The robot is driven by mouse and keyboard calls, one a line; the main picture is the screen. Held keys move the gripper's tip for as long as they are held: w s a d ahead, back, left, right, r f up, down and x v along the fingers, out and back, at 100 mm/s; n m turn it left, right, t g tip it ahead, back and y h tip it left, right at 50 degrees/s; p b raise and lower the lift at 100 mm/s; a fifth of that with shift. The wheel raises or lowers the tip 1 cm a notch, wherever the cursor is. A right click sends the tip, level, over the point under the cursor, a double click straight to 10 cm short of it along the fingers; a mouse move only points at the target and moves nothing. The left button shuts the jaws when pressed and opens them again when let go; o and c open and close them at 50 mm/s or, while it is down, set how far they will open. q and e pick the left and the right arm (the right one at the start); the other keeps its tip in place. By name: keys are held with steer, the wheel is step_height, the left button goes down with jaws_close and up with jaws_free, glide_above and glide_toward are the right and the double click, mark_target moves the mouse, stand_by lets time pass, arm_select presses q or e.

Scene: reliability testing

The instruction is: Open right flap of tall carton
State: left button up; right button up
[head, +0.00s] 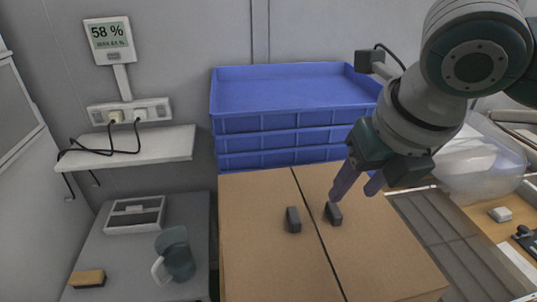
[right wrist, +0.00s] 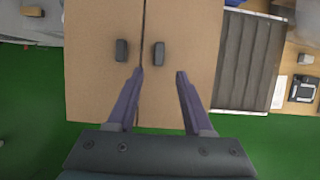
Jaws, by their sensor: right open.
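The tall carton (head: 262,190) is brown, with its top closed by two flaps that meet at a dark seam. The right flap (head: 385,250) carries a small dark handle (head: 333,214), and the left flap (head: 255,265) carries a matching handle (head: 293,219). My right gripper (head: 353,194) is open and empty, close to the right handle. In the right wrist view, the right handle (right wrist: 158,54) appears just beyond the gap between the purple fingertips (right wrist: 160,74), and nothing is between the fingers. My left gripper is in neither view.
A stack of blue crates (head: 270,122) stands behind the carton. A grey surface at left holds a mug-like jug (head: 176,257) and a brush-like block (head: 87,279). A grey slatted panel (head: 440,235) and a clear bin (head: 480,165) lie to the right.

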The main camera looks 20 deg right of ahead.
mark_target(336, 211)
steer(key=x, duration=0.7)
steer(key=shift+w+f+b, duration=0.2)
steer(key=shift+f+b, duration=0.1)
steer(key=shift+b, duration=0.05)
steer(key=shift+c, duration=0.2)
jaws_close()
steer(key=shift+a, duration=0.1)
stand_by(0.8)
